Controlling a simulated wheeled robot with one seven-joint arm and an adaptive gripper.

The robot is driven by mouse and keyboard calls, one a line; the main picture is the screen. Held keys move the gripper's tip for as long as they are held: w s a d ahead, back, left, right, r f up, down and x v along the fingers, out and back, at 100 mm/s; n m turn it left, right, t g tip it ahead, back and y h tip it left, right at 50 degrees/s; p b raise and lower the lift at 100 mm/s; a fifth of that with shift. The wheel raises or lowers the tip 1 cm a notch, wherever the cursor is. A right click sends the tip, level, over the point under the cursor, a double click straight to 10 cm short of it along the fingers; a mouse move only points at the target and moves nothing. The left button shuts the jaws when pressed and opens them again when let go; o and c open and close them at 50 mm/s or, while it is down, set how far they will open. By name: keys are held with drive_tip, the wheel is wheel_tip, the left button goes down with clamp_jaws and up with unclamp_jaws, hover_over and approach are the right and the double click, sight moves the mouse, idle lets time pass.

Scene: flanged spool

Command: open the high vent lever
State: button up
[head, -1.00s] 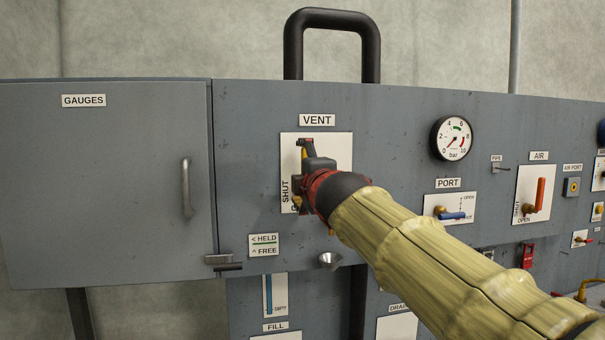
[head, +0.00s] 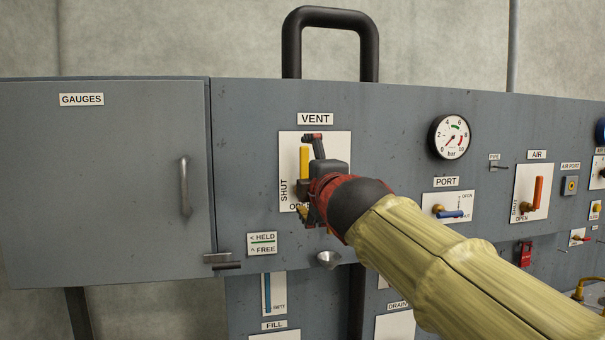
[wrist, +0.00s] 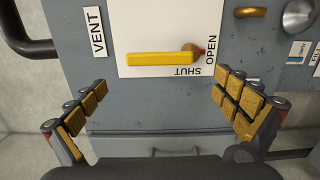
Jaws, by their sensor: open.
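The vent lever (head: 304,162) is a yellow bar on a white plate (head: 341,147) under the VENT label. It stands upright beside the word SHUT; OPEN is at the plate's bottom, partly hidden by my gripper. In the wrist view the lever (wrist: 160,59) lies sideways, its free end toward VENT and its brass pivot near OPEN. My gripper (head: 312,178) is in front of the plate, just right of the lever in the head view. In the wrist view my gripper (wrist: 161,80) has its fingers wide apart with nothing between them, and the lever is ahead, apart from both.
The closed GAUGES door (head: 110,190) with its handle (head: 186,187) is at left. A black rail (head: 332,18) rises above the panel. A small metal funnel (head: 328,260) sits below the plate. The PORT lever (head: 450,214) and red AIR lever (head: 538,192) are to the right.

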drive_tip(key=v, duration=0.6)
